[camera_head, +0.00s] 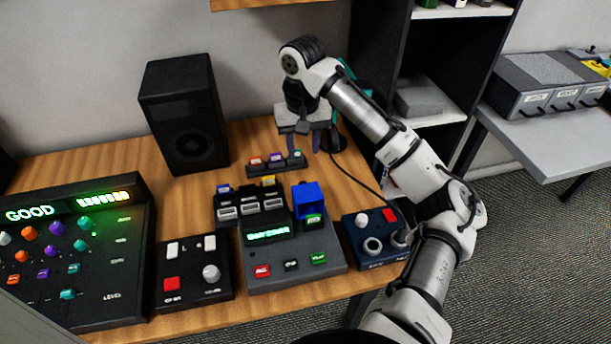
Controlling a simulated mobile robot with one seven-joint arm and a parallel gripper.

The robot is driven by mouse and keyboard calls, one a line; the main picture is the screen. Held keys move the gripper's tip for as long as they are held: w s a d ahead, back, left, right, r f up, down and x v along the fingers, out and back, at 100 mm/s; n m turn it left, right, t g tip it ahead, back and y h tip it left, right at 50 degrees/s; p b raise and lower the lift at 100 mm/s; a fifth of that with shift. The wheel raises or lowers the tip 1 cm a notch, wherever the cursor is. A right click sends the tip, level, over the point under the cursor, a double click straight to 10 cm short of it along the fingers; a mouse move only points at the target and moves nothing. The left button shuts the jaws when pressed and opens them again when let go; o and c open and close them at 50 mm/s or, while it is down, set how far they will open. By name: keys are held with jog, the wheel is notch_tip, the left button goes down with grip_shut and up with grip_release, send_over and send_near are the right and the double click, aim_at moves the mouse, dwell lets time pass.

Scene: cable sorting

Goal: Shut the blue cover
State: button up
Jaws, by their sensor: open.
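The blue cover (307,196) stands raised at the back right of a dark grey console (291,263) with a lit green display. A green button (313,220) shows in front of the cover, so the cover looks open. My gripper (300,143) is above and behind the cover, over the back of the wooden table, pointing down. Its fingers are apart with nothing visible between them. It does not touch the cover.
A small rack with coloured buttons (276,163) sits below my gripper. A black speaker (184,114) stands at the back left. A navy box with knobs (374,238) is right of the console. A large lit panel (72,250) and a smaller switch box (195,270) are left.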

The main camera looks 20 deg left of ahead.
aim_at(303, 182)
notch_tip(303, 182, down, 12)
jog(key=shift+r, duration=0.1)
dwell(0.5)
grip_shut()
